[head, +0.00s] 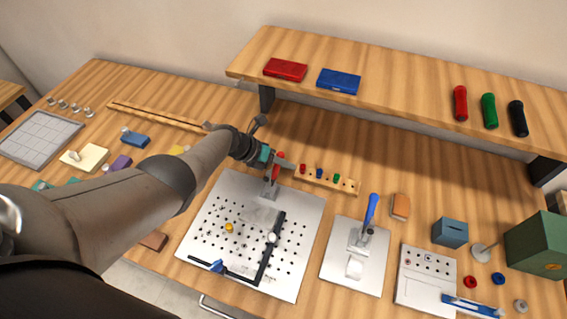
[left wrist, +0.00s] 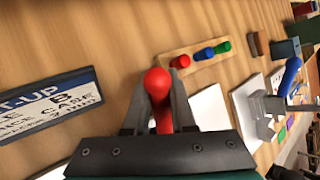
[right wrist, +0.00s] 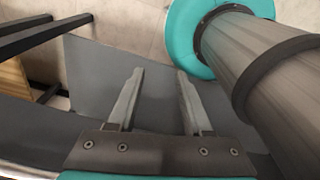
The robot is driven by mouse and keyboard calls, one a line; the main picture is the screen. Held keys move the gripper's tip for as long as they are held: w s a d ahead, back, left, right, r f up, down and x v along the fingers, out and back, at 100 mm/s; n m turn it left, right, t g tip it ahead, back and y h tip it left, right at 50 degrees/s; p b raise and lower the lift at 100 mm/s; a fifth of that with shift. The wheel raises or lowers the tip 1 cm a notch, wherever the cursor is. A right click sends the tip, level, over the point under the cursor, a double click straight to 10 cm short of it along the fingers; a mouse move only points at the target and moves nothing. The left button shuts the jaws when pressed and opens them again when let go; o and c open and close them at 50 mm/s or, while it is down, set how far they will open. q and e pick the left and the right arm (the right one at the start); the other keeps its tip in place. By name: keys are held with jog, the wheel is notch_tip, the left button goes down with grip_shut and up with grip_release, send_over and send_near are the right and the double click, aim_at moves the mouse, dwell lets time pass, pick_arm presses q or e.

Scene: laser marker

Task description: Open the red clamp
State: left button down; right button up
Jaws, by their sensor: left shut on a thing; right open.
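The red clamp's handle (head: 281,157) shows at the back edge of the perforated metal plate (head: 222,190), partly hidden behind my left gripper (head: 271,165). In the left wrist view, the rounded red handle (left wrist: 157,78) sits between the two fingers of my left gripper (left wrist: 160,92), which is shut on it. The clamp's base is mostly hidden by the gripper. My right gripper (right wrist: 160,75) is open and empty in the right wrist view, away from the bench top.
A wooden strip (head: 346,186) with coloured pegs lies just right of the left gripper. A blue-handled clamp (head: 371,208) stands on a second plate (head: 338,277). A raised shelf (head: 400,92) holds red and blue boxes. A set-up sign (left wrist: 50,108) shows in the left wrist view.

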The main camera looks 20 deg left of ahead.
pick_arm(q)
jog(key=shift+w+d+r, duration=0.15)
jog(key=shift+w+d, duration=0.1)
jog(key=shift+d, duration=0.1)
jog(key=c, duration=1.2)
grip_release()
jog(key=o, duration=0.3)
jog(key=shift+w+d, duration=0.1)
jog(key=shift+w, duration=0.05)
jog(key=shift+o, duration=0.7)
jog(key=shift+s+f, duration=0.2)
jog(key=shift+a, duration=0.2)
